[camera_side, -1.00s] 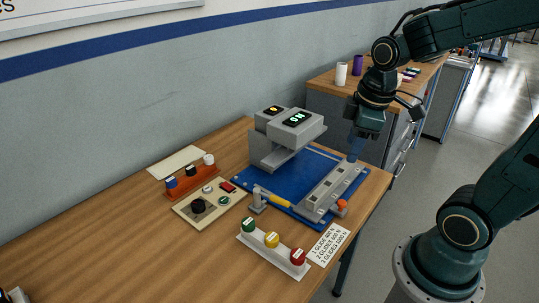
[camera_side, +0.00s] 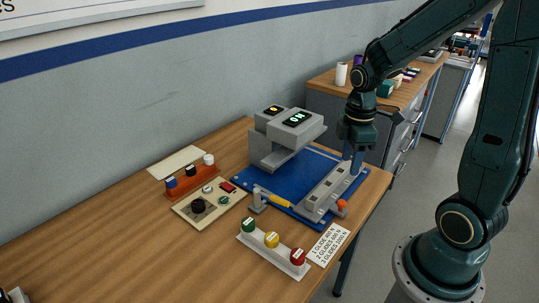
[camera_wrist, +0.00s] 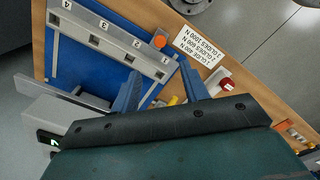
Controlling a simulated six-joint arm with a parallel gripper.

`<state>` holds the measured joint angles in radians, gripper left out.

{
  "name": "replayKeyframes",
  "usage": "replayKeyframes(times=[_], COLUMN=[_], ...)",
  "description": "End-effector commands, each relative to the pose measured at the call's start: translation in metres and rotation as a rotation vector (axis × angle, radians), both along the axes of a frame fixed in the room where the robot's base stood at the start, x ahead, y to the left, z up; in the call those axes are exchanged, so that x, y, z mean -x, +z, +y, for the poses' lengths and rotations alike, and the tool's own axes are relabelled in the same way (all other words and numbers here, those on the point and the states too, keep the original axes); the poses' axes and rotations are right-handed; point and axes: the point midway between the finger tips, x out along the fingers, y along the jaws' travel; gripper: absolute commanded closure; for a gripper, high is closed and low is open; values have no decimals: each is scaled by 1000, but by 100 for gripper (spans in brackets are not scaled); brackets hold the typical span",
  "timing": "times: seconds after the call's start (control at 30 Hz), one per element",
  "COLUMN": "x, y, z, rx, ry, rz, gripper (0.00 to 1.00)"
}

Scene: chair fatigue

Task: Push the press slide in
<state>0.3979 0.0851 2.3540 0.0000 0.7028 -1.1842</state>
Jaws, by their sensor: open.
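A grey press slide (camera_side: 330,190) with several square slots lies along the right side of the blue press base (camera_side: 270,183). In the wrist view the slide (camera_wrist: 112,45) shows numbers 1 to 4 beside its slots. An orange knob (camera_side: 342,204) sits at its outer edge. The grey press head (camera_side: 290,128) with a lit display stands over the base's back. My gripper (camera_side: 352,162) points down at the slide's far end; contact is unclear. In the wrist view my gripper (camera_wrist: 158,72) has its two blue fingers spread, with no object held between them.
A yellow-handled lever (camera_side: 277,200) stands at the base's front. Left of it are a control panel (camera_side: 211,203) and an orange rack (camera_side: 189,182). A button strip (camera_side: 273,249) and a label card (camera_side: 329,244) lie in front. The table's left is mostly clear.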

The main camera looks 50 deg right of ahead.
Motion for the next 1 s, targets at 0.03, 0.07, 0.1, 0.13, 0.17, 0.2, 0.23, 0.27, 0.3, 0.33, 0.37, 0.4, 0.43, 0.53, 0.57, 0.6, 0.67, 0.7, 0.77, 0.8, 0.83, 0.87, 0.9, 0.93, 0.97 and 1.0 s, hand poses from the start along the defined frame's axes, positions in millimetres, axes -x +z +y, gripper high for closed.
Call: replayKeyframes(times=[0.03,0.07,0.1,0.13,0.17,0.2,0.23,0.27,0.3,0.33,0.37,0.4,0.43,0.53,0.57,0.6,0.67,0.7,0.77,0.8,0.83,0.87,0.9,0.93,0.97,1.0], x=[0,0,0,0,0,1,1,1,1,1,1,1,1,1,1,1,1,1,1,1,1,1,1,1,1,1], y=[-3,-5,-8,-10,-13,-17,-20,-23,-27,-31,-34,-39,-42,-54,-57,-61,-67,-71,-78,-82,-85,-87,-91,-94,-97,-101], z=[0,0,0,0,0,0,1,0,0,0,0,0,0,1,0,0,1,0,1,1,1,0,0,1,0,0], rx=[-1,-1,-1,-1,-1,-1,-2,-1,-1,-1,-1,-1,-2,-2,-2,-2,-2,-2,-2,-2,-1,-1,-2,-2,-1,-2], ry=[0,0,0,0,0,0,0,0,-1,-1,-1,-1,-1,-1,-1,-1,-1,-1,-1,-1,-1,-1,-1,-1,-1,-1], rz=[2,2,2,3,3,4,5,4,4,4,4,4,5,5,4,4,5,4,5,4,4,3,4,4,3,4], gripper=[55,55,55,55,55,55,55,55,55,55,55,55,55,55,55,55,55,55,55,55,55,55,55,55,55,55])
